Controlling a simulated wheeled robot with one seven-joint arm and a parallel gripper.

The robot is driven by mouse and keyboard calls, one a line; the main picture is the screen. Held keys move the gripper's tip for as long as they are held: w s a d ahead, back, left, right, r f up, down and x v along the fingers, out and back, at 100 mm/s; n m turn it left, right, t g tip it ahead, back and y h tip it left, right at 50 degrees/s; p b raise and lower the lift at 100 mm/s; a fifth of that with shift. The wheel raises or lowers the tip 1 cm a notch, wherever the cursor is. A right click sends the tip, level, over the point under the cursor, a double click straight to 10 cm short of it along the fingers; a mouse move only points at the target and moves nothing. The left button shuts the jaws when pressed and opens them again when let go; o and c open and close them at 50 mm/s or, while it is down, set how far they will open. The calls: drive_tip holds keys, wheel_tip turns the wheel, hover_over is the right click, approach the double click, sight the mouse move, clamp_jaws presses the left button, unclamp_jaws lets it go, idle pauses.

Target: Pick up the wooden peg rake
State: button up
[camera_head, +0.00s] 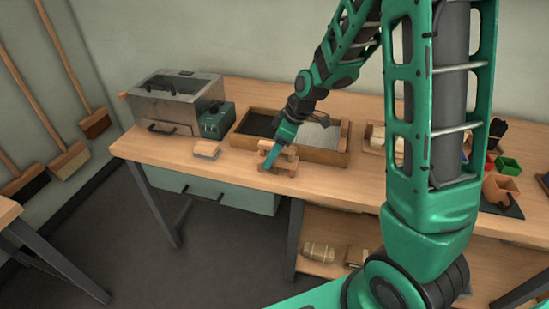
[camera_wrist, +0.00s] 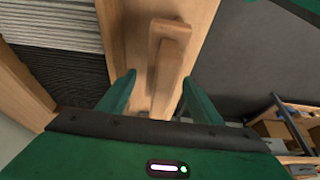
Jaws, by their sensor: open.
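A small light-brown wooden piece, which I take to be the peg rake (camera_head: 287,160), is at the bench's front edge in the head view. In the wrist view the rake (camera_wrist: 169,38) shows as a bar with a raised upper block, running lengthwise between my fingers. My gripper (camera_head: 269,161) points down at it from above. In the wrist view my gripper (camera_wrist: 157,84) is open, with one green finger on each side of the bar and gaps visible. I see no grip on it. The rake's pegs cannot be made out.
A wooden-framed tray (camera_head: 340,158) with dark and grey sections lies just behind the rake. A metal box (camera_head: 178,100) and a small wood-topped brush (camera_head: 207,149) stand to the left. The bench's front edge (camera_head: 230,169) is close, with floor beyond.

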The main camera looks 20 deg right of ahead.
drive_tip(key=shift+w+a+f, duration=0.1)
drive_tip(key=shift+a+f, duration=0.1)
drive_tip(key=shift+f, duration=0.4)
drive_tip(key=shift+c, duration=0.6)
drive_tip(key=c, duration=1.1)
drive_tip(key=shift+r, duration=0.1)
